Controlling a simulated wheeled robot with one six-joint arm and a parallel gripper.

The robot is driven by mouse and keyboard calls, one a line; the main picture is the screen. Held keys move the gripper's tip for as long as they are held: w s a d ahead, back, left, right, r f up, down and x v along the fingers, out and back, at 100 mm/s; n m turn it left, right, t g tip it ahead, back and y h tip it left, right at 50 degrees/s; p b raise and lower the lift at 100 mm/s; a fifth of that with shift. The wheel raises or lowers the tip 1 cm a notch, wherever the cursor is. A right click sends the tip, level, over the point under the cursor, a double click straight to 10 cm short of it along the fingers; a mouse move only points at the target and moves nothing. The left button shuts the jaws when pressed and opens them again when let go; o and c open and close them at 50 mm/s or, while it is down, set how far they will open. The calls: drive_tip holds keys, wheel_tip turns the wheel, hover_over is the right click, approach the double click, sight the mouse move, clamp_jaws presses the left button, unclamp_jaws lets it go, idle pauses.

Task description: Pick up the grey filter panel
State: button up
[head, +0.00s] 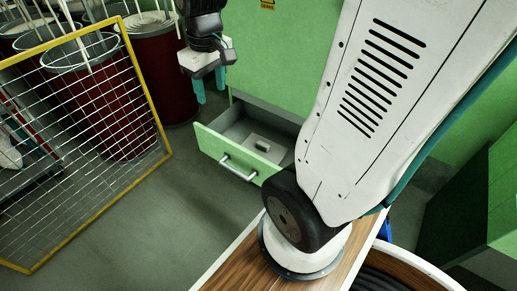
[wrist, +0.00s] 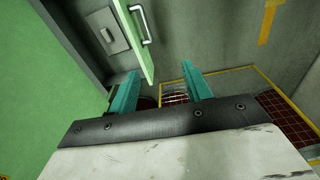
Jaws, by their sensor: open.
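A flat grey panel with a small raised block on it, which looks like the filter panel, lies in the open drawer of the green cabinet. It shows in the head view (head: 255,140) and at the top left of the wrist view (wrist: 97,19). The drawer front (head: 238,158) is green with a silver bar handle (head: 238,170). My gripper (head: 210,88) is open and empty, its teal fingers pointing down, above and to the left of the drawer in the head view. In the wrist view, my gripper (wrist: 160,80) has the drawer beyond its left finger, apart from the panel.
A yellow-framed wire mesh (head: 95,130) stands at the left, before dark red drums (head: 165,70). The green cabinet (head: 265,50) rises behind the drawer. Grey floor (head: 165,220) is clear left of the drawer. A green cabinet (head: 470,200) stands at the right.

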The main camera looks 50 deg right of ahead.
drive_tip(key=w+d+f, duration=0.6)
drive_tip(key=d+f, duration=0.3)
drive_tip(key=f, duration=0.1)
drive_tip(key=n, duration=0.1)
hover_over(263, 144)
drive_tip(key=shift+g, duration=0.4)
wheel_tip(263, 144, down, 26)
drive_tip(key=shift+a+f, duration=0.15)
drive_tip(key=f, duration=0.7)
drive_tip(key=shift+w+d+f, duration=0.1)
drive_tip(key=shift+d+f, duration=0.1)
drive_tip(key=shift+f, duration=0.6)
clamp_jaws()
